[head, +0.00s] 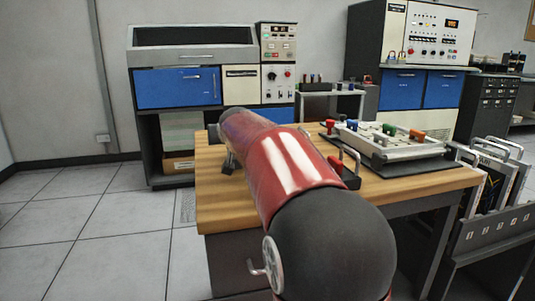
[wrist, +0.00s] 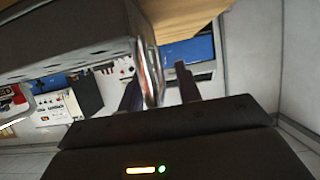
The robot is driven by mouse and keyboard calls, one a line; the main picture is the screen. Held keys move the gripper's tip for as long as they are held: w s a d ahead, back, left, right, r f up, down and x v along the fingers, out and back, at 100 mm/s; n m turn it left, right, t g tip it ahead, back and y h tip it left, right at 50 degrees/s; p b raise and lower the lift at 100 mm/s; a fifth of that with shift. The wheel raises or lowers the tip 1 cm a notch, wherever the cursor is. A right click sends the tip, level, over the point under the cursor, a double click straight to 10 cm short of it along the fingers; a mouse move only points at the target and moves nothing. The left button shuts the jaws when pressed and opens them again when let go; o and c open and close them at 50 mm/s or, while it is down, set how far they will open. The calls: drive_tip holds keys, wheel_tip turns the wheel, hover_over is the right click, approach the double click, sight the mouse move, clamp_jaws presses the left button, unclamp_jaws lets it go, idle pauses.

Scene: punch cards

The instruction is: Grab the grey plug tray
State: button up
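A dark grey plug tray with a metal handle (head: 350,160) and a red plug stands on the wooden table, largely hidden behind my red arm in the head view. In the wrist view, a large grey body, apparently this tray (wrist: 70,40), fills the upper left. A shiny metal handle (wrist: 152,72) runs along its end. My gripper (wrist: 160,80) has two dark fingers apart, with the handle between them, nearer the left finger. A gap shows towards the right finger. In the head view, only a dark end of my gripper (head: 229,162) shows; contact cannot be told.
A pale plug board (head: 400,148) with coloured plugs lies on a dark mat at the right of the wooden table (head: 225,190). A rack of panels with handles (head: 495,225) stands at the right. Cabinets with blue fronts (head: 178,88) line the wall. Floor at left is clear.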

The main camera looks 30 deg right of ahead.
clamp_jaws()
idle(1.3)
